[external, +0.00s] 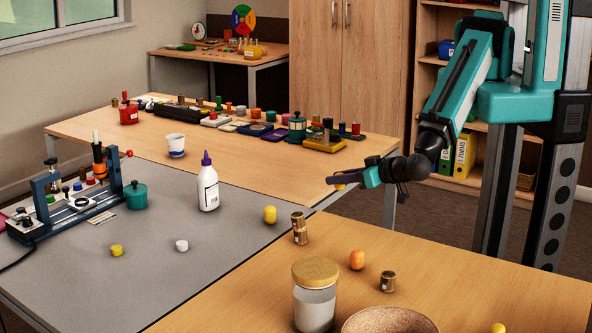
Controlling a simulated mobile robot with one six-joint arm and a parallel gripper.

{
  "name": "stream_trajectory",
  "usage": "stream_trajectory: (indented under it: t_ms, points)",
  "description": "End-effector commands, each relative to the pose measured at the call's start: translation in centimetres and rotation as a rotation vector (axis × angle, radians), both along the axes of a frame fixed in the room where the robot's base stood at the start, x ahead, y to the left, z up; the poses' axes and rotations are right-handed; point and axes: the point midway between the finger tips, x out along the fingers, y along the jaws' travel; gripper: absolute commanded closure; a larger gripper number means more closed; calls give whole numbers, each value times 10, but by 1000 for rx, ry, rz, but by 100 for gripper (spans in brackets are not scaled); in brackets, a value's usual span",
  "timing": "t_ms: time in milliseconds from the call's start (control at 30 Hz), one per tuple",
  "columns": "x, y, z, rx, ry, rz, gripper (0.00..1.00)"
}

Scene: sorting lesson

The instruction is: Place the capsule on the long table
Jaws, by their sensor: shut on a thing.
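My gripper (341,180) is shut on a small yellow-orange thing (339,186), likely the capsule. The fingers hide most of it, so its full shape cannot be told. The gripper is near the right end of the long wooden table (245,151), which carries a row of small objects along its far side. Whether the held thing is over the tabletop or touching it is unclear. Other rounded pieces stand nearer: a yellow one (269,214) on the grey table and an orange one (356,259) on the front wooden table.
A white bottle (208,187) and a white cup (175,144) stand left of my gripper. Brass cylinders (299,229), a lidded jar (315,299) and a cork-coloured bowl (389,321) are in front. The long table's near right part looks clear.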

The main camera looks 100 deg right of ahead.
Motion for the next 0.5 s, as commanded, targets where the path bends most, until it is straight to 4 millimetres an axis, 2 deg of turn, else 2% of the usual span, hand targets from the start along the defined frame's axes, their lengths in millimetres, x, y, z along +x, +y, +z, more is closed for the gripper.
stream_trajectory:
  t_ms: [500]
  points:
    - [16,-103,0,0,0,-210,97]
